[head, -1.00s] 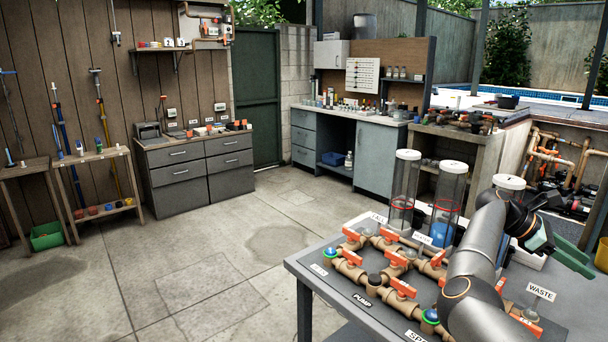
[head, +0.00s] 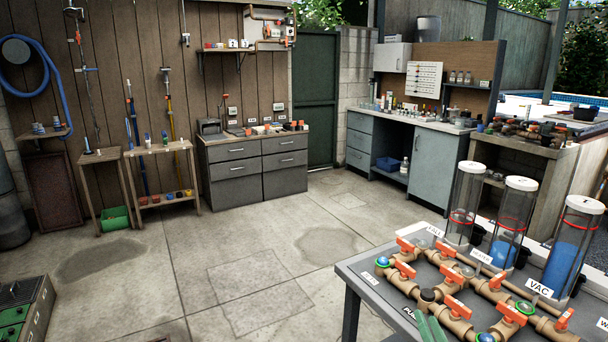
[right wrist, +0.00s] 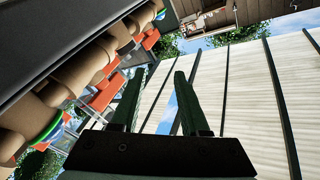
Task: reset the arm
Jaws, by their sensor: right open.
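My right gripper (head: 428,326) shows only as two green fingers at the bottom edge of the head view, in front of the table with the brass pipe manifold (head: 455,308). In the right wrist view the right gripper (right wrist: 157,84) has its two fingers apart with nothing between them. The manifold's pipes (right wrist: 85,72) and orange handles (right wrist: 108,92) lie to the left of the fingers there. The rest of my right arm is out of the head view. My left gripper is in neither view.
The grey table (head: 352,268) carries the manifold and clear cylinders with white lids (head: 514,215), two holding blue liquid. A box with green parts (head: 22,318) stands at lower left. Drawers (head: 257,168) and a workbench (head: 432,160) line the back. The middle floor is clear.

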